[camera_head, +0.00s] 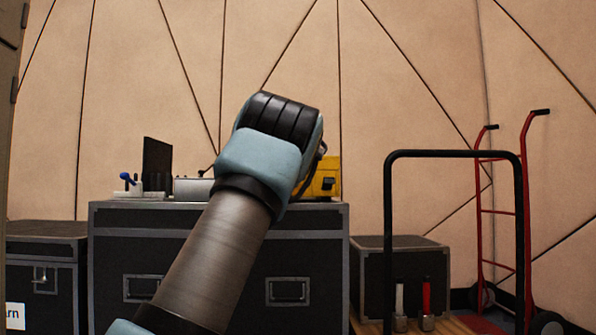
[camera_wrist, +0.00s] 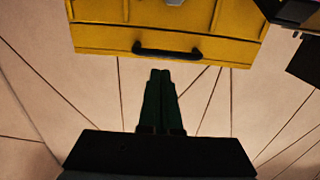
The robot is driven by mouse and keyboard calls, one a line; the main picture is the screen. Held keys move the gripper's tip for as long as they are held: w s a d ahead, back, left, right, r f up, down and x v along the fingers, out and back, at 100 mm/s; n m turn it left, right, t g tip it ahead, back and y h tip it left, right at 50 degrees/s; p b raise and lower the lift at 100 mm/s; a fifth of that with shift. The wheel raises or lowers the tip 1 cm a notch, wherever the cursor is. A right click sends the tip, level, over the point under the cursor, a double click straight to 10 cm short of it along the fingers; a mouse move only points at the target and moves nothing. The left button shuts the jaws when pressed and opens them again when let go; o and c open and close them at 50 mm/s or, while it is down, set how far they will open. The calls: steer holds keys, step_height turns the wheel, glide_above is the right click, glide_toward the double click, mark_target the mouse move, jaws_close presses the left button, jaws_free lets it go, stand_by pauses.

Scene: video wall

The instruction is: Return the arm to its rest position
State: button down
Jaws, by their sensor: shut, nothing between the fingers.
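My arm (camera_head: 225,235) reaches up from the bottom of the head view and bends at a blue-grey and black joint near the middle. My gripper is hidden behind that joint there. In the wrist view my gripper (camera_wrist: 160,74) is shut, its two dark fingers side by side with nothing between them. The fingertips appear just below a yellow case (camera_wrist: 110,38) with a black handle, apart from it in the picture. The distance to it cannot be told. The yellow case also shows in the head view, partly behind my arm (camera_head: 325,184).
A large black flight case (camera_head: 310,265) stands behind my arm, bearing a grey box (camera_head: 190,187) and a dark upright panel (camera_head: 157,165). A smaller black case (camera_head: 375,268), a black-railed cart (camera_head: 388,230) and a red hand truck (camera_head: 525,190) stand right. The pale panelled wall is behind.

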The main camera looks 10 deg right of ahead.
steer(key=shift+s+a+f+b, duration=0.25)
steer(key=shift+s+f+b, duration=0.15)
steer(key=shift+s+f, duration=0.55)
steer(key=shift+s+a+f+b, duration=0.2)
steer(key=shift+s+f+b, duration=0.2)
steer(key=shift+s+f, duration=0.55)
